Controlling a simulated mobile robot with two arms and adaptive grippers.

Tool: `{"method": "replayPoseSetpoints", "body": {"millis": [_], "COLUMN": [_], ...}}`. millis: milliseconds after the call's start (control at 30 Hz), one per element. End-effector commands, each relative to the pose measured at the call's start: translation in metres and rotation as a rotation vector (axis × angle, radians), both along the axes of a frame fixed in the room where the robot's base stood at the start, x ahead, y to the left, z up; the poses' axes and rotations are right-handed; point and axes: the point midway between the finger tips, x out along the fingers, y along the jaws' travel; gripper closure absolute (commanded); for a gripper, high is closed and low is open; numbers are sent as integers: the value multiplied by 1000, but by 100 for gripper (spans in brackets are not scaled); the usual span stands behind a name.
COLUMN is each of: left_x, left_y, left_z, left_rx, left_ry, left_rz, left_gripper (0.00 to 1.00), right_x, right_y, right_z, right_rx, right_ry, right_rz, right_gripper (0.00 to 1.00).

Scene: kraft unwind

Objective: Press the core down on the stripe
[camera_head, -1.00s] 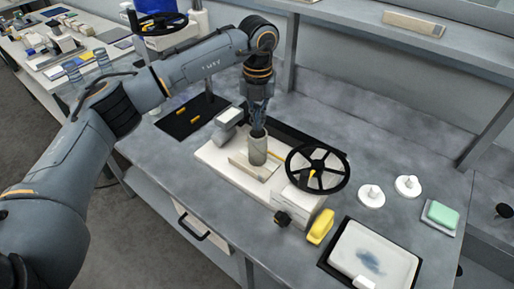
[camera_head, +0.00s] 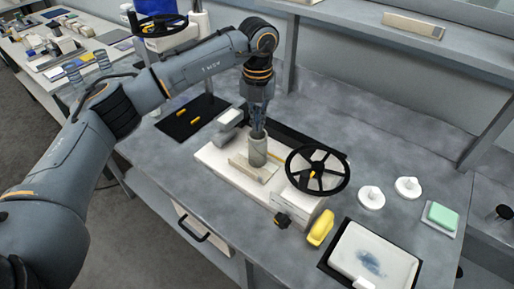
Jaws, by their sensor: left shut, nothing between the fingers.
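The core (camera_head: 257,151), a small grey-green cylinder, stands upright on a pale block (camera_head: 241,166) on the white base of the device (camera_head: 217,156). My left gripper (camera_head: 258,132) points straight down with its fingers shut at the top of the core. I cannot tell whether the fingertips touch the core's top or sit just inside its opening. The stripe is not distinct; the core's foot hides the spot under it. My right gripper is not in view.
A black spoked handwheel (camera_head: 317,170) stands right of the core on the white device. A yellow object (camera_head: 320,228), a white tray (camera_head: 371,262), two white knobbed discs (camera_head: 371,197) and a green sponge-like block (camera_head: 442,216) lie to the right. A black mat (camera_head: 192,117) lies left.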

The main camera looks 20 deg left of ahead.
Motion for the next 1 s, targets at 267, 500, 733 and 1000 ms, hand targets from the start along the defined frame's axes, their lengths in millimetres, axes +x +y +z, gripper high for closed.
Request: {"method": "replayPoseSetpoints", "body": {"millis": [267,500,733,1000], "left_x": [0,0,0,0], "left_y": [0,0,0,0], "left_z": [0,-3,-8,-13], "left_rx": [0,0,0,0], "left_ry": [0,0,0,0], "left_rz": [0,0,0,0], "left_gripper": [100,100,100,100], "right_x": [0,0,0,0], "right_y": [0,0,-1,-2], "right_z": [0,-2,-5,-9], "right_rx": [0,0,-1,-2], "right_ry": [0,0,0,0], "right_rz": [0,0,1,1], "right_gripper": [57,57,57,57]}}
